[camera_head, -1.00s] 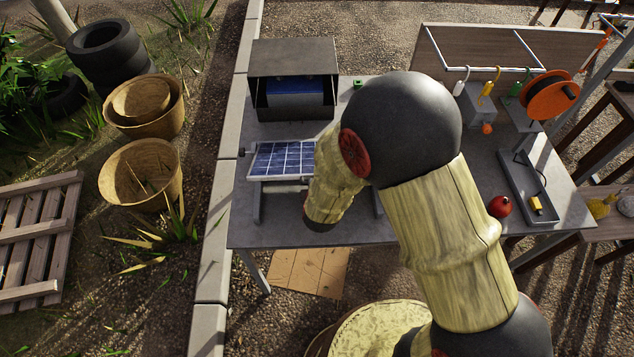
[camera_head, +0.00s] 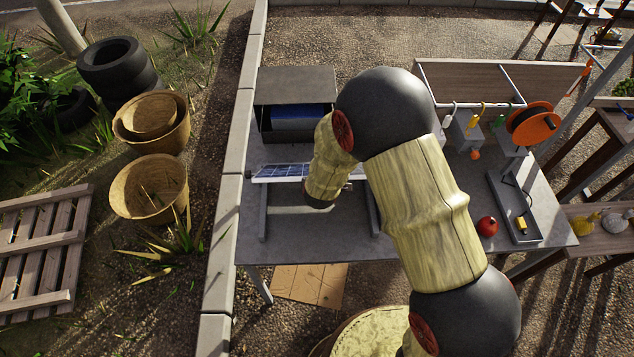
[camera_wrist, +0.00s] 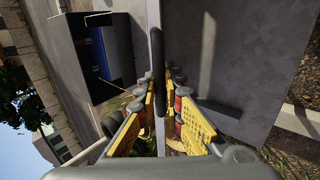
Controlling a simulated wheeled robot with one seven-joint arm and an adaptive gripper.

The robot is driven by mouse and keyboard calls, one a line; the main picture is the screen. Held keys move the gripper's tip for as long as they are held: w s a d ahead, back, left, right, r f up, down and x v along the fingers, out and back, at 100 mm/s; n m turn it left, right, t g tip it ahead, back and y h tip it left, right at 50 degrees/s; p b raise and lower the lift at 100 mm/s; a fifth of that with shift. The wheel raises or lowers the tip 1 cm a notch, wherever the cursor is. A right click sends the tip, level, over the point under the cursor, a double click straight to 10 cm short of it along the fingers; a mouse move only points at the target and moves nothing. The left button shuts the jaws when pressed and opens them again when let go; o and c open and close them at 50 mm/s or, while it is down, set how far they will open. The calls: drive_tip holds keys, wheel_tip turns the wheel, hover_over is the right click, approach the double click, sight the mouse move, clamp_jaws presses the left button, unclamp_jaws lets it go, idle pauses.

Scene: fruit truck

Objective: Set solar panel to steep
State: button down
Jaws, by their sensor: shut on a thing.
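The solar panel (camera_head: 278,171) is on its stand on the grey table, left of my arm in the head view. It shows there as a thin, strongly foreshortened blue strip with a pale front edge. My arm hides its right part. In the wrist view the panel (camera_wrist: 154,20) is nearly edge-on, as a narrow upright strip. My gripper (camera_wrist: 160,88) has its yellow fingers on both sides of the panel's edge, by a dark rounded bar, and is shut on it. In the head view my arm's end covers the gripper.
A dark open box (camera_head: 294,90) with a blue thing inside stands just behind the panel. To the right are a red round thing (camera_head: 487,227), a grey tray (camera_head: 499,207) and an orange reel (camera_head: 534,124). A stone curb (camera_head: 226,215) runs along the table's left side.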

drive_tip(key=shift+w+r, duration=0.2)
idle(0.3)
drive_tip(key=c, duration=2)
unclamp_jaws()
drive_tip(key=shift+s, duration=0.1)
drive_tip(key=shift+o, duration=0.2)
drive_tip(key=shift+s, duration=0.1)
drive_tip(key=v, duration=1.1)
drive_tip(key=shift+s+r, duration=0.25)
drive_tip(key=shift+r, duration=0.05)
